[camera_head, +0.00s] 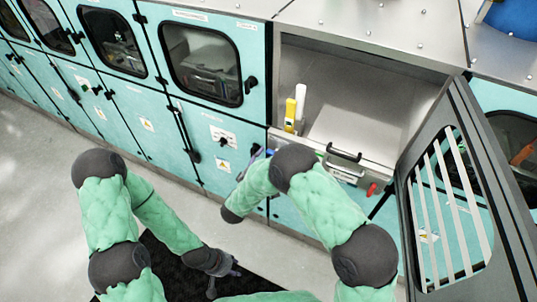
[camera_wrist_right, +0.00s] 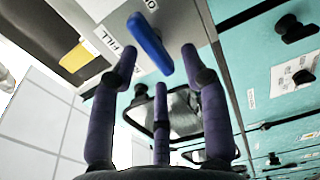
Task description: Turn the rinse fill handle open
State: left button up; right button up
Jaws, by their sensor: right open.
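The blue rinse fill handle (camera_wrist_right: 150,42) slants across a grey panel in the right wrist view, beside printed labels, one reading "FILL". My right gripper (camera_wrist_right: 160,58) is open, its purple fingers spread around and below the handle; I cannot tell whether any finger touches it. In the head view, my right gripper (camera_head: 243,165) is at the front of the open cabinet, partly hidden by my forearm. My left gripper (camera_head: 222,268) hangs low over the dark floor mat, away from the cabinet; its fingers are too small to judge.
An open cabinet door with a barred window (camera_head: 450,200) stands at the right. A black bar handle (camera_head: 343,155) and a red knob (camera_head: 371,188) are on the cabinet front. A yellow piece (camera_head: 290,115) stands inside the opening. Teal closed cabinets line the left; the floor there is clear.

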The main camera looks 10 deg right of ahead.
jog(key=v, duration=0.6)
dwell(0.4)
jog(key=s+d+f+m+g+y+b, duration=0.1)
jog(key=d+f+m+g+y+b, duration=0.15)
jog(key=f, duration=0.65)
jog(key=d+f+m+g+y+b, duration=0.1)
jog(key=f+y+b, duration=0.25)
jog(key=f, duration=0.55)
jog(key=s+d+f+m+g+y+b, duration=0.15)
jog(key=f+b, duration=0.25)
jog(key=f, duration=0.4)
jog(key=s+d+f+m+g+y+b, duration=0.1)
jog(key=s+f+m+g+y+b, duration=0.2)
jog(key=s+f, duration=0.4)
jog(key=s+d+f+m+g+y+b, duration=0.1)
jog(key=s+f+m+g+y+b, duration=0.2)
jog(key=s, duration=1.2)
notch_tip(320, 180, down, 6)
jog(key=m+g+b, duration=0.3)
jog(key=shift+s+d+r+g, duration=0.2)
jog(key=shift+s+d+g, duration=0.05)
jog(key=shift+s+g, duration=0.15)
